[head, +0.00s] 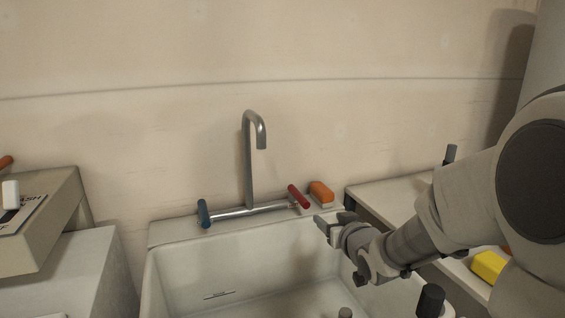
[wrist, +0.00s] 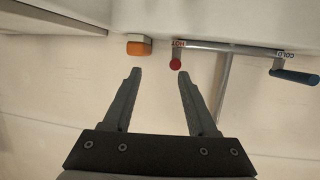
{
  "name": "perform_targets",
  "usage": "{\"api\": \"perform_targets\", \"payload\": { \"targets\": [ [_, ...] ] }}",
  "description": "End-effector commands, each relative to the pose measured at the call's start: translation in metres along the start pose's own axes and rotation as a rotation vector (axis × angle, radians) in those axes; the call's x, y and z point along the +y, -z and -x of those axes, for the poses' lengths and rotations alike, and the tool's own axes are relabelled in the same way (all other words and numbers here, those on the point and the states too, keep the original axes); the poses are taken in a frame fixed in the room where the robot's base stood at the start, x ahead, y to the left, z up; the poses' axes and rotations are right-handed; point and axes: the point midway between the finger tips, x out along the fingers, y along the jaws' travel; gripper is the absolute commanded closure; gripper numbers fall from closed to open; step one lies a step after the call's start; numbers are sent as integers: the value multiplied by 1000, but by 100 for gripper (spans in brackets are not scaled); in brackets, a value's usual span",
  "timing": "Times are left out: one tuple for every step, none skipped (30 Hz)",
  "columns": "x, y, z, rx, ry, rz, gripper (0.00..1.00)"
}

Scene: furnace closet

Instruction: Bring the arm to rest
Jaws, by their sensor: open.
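My arm reaches in from the right in the head view, over the right side of the white sink. My gripper (head: 330,222) is near the sink's back right rim, a little in front of the red tap handle (head: 298,196) and the orange block (head: 321,192). In the wrist view my gripper (wrist: 158,72) is open, with nothing between the two fingers. The red handle (wrist: 175,64) shows beyond the fingertips, near the right one. The orange block (wrist: 139,47) lies beyond the left fingertip. Both look apart from the fingers.
The sink basin (head: 215,265) lies below, with a steel faucet (head: 249,160) and a blue handle (head: 204,213) behind it. A counter at right holds a yellow object (head: 488,265) and dark upright items. A box (head: 45,225) stands at left. The wall behind is bare.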

Motion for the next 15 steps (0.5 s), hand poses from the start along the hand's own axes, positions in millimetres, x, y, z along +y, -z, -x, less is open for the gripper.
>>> {"api": "perform_targets", "payload": {
  "targets": [
    [2,5,12,-33,-31,19,42],
    [4,6,18,-57,-49,28,42],
    [6,6,27,-91,-75,36,42],
    [8,6,34,-117,-92,41,42],
    [9,6,42,-141,-108,43,42],
    [11,6,53,-173,-130,47,42],
    [12,6,61,-198,-145,48,42],
    [12,6,70,-222,-159,47,42],
    [13,4,82,-255,-176,46,42],
    [13,3,91,-280,-187,43,42],
    [13,2,100,-304,-198,41,42],
    [12,0,113,-337,-210,34,42],
    [11,-2,123,-361,-217,29,42],
    [10,-4,133,-386,-225,23,42],
    [8,-8,147,-419,-230,15,42]
  ]
}}
